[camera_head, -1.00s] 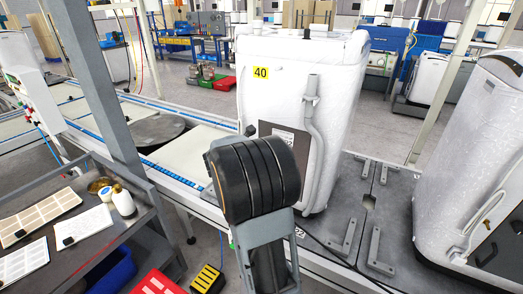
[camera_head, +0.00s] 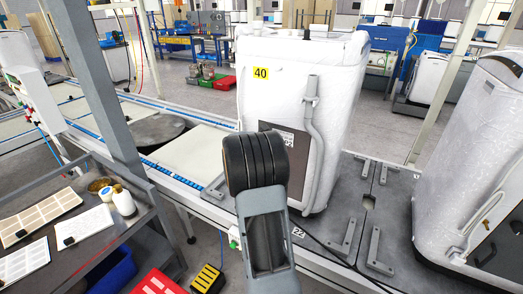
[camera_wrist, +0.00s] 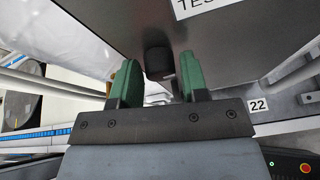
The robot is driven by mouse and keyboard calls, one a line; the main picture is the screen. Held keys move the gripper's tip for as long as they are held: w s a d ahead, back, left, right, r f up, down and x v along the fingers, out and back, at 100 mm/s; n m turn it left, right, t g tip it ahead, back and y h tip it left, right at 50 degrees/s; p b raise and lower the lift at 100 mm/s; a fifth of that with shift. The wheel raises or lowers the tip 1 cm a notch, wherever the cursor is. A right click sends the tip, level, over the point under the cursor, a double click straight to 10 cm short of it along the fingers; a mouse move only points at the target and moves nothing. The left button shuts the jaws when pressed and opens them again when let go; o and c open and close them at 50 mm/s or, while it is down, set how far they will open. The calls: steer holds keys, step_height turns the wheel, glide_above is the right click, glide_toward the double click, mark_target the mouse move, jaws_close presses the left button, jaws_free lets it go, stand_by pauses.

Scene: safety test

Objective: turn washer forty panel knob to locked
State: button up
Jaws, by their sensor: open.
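The white washer (camera_head: 335,75) with the yellow 40 label (camera_head: 261,73) stands on the line in the head view. A dark panel (camera_head: 300,148) on its near face is partly hidden behind my arm. In the wrist view the dark grey panel (camera_wrist: 235,45) fills the top, with a partly cut-off white label (camera_wrist: 195,6). A dark knob (camera_wrist: 158,64) shows between the two green fingers of my gripper (camera_wrist: 158,72). The fingers are open, with gaps at both sides of the knob. Whether the knob reaches between the tips in depth is unclear. The knob is hidden in the head view.
A grey hose (camera_head: 314,130) runs down the washer's side, right of my arm. A second washer (camera_head: 475,150) stands at the right. A grey cart (camera_head: 130,222) with papers and bottles is at the left. Red (camera_head: 155,283) and yellow-black (camera_head: 207,279) items lie low in front.

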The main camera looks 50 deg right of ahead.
steer(key=c, duration=0.6)
steer(key=shift+c, duration=0.2)
steer(key=shift+f+b, duration=0.15)
steer(key=shift+b, duration=0.3)
steer(key=m+t+b, duration=0.2)
steer(key=m+b, duration=0.2)
steer(key=b, duration=0.8)
steer(key=m+t+h+b, duration=0.1)
steer(key=m+t+b, duration=0.2)
steer(key=b, duration=0.9)
steer(key=m+t+b, duration=0.2)
steer(key=m+b, duration=0.4)
steer(key=b, duration=0.7)
steer(key=shift+s+f, duration=0.25)
steer(key=shift+f, duration=0.05)
steer(key=shift+r+m, duration=0.15)
steer(key=shift+m, duration=0.15)
